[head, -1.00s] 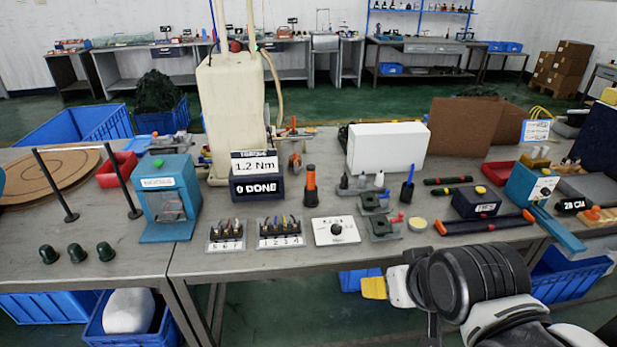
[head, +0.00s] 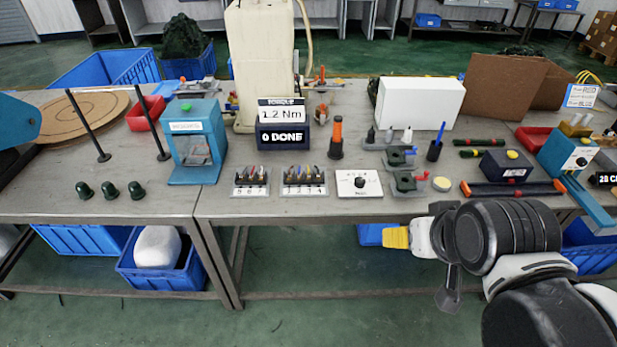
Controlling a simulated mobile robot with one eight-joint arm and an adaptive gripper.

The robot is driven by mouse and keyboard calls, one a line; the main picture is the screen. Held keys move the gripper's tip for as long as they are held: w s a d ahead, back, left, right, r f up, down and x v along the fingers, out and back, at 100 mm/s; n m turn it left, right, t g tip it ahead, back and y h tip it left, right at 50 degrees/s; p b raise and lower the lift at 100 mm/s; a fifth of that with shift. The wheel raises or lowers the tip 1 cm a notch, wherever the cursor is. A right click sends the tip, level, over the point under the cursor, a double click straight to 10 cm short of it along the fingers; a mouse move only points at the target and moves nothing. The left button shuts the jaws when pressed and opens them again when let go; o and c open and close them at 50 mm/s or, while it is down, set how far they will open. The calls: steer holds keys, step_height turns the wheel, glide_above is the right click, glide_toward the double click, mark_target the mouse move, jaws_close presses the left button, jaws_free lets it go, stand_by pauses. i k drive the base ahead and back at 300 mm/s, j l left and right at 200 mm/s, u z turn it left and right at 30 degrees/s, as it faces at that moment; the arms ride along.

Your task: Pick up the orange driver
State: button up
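The orange driver (head: 336,138) stands upright on the metal workbench, orange on top with a black lower part. It is right of the dark torque display (head: 283,137) reading "1.2 Nm" and "0 DONE". My gripper (head: 412,239) is at the end of my arm, in front of the bench's front edge, below and to the right of the driver and well apart from it. A yellow part shows at its left end. Its fingers are not clear enough to tell open from shut.
Connector racks (head: 304,181) and a white dial plate (head: 359,184) stand along the front edge near the driver. A white box (head: 420,103) is behind to the right. A cream tank (head: 258,60) stands behind the display. Small bottles and a green fixture (head: 408,183) are to the right.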

mark_target(337, 126)
steer(key=i+l, duration=0.1)
steer(key=i, duration=0.6)
steer(key=i+l, duration=0.1)
steer(key=i, duration=0.6)
